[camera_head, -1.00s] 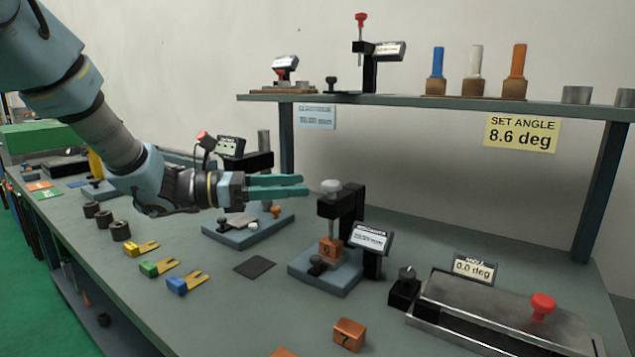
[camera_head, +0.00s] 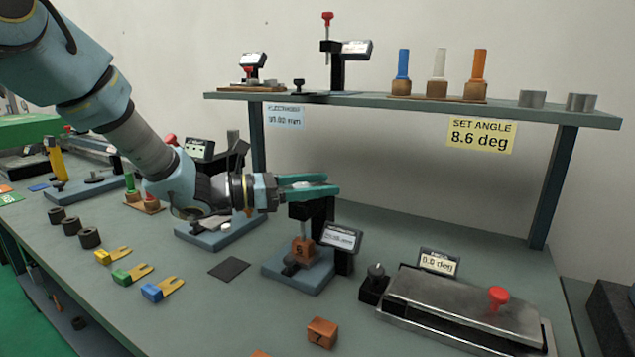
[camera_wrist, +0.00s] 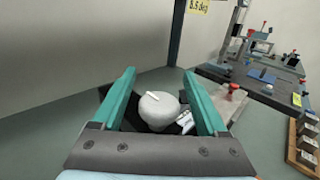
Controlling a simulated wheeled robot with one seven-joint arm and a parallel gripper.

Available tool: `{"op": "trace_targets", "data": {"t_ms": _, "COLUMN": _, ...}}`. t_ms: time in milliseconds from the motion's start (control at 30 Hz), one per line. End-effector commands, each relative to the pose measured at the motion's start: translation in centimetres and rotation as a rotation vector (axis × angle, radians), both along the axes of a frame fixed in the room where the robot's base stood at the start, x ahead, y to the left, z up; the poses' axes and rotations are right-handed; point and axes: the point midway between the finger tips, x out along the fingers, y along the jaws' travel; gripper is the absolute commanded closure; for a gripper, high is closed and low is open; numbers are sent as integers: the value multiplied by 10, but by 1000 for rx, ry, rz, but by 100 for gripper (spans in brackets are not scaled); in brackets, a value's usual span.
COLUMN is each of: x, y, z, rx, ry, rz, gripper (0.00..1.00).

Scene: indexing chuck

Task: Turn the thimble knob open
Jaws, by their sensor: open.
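The pale round thimble knob (camera_head: 303,188) tops a black upright fixture in the middle of the bench. In the wrist view the knob (camera_wrist: 158,110) sits between my two green fingers, with a white line mark on its top. My gripper (camera_head: 322,186) reaches in level from the left, at about the knob's height. It is open, with a finger on each side of the knob. In the wrist view small gaps seem to show between knob and fingers; I cannot tell whether either touches. An orange block (camera_head: 303,250) sits in the fixture below.
The fixture stands on a blue-grey base (camera_head: 300,275) with a tilted display (camera_head: 342,237) at its right. An angle plate (camera_head: 450,305) with a red knob lies to the right. A loose copper block (camera_head: 322,332) is in front. A shelf (camera_head: 350,97) spans the back, above my gripper.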

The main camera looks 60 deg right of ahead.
Motion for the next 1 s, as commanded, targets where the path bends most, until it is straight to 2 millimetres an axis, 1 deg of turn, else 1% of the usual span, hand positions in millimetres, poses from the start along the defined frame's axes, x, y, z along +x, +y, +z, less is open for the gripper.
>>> {"op": "trace_targets", "data": {"t_ms": 100, "x": 0, "y": 0, "z": 0, "rx": 0, "ry": 0, "rz": 0, "gripper": 24}}
{"op": "trace_targets", "data": {"t_ms": 767, "x": 1, "y": 0, "z": 0, "rx": 0, "ry": 0, "rz": 1, "gripper": 98}}
{"op": "trace_targets", "data": {"t_ms": 800, "x": 1, "y": 0, "z": 0, "rx": 0, "ry": 0, "rz": 1, "gripper": 100}}
{"op": "trace_targets", "data": {"t_ms": 1000, "x": 1, "y": 0, "z": -1, "rx": 0, "ry": 0, "rz": 3, "gripper": 100}}
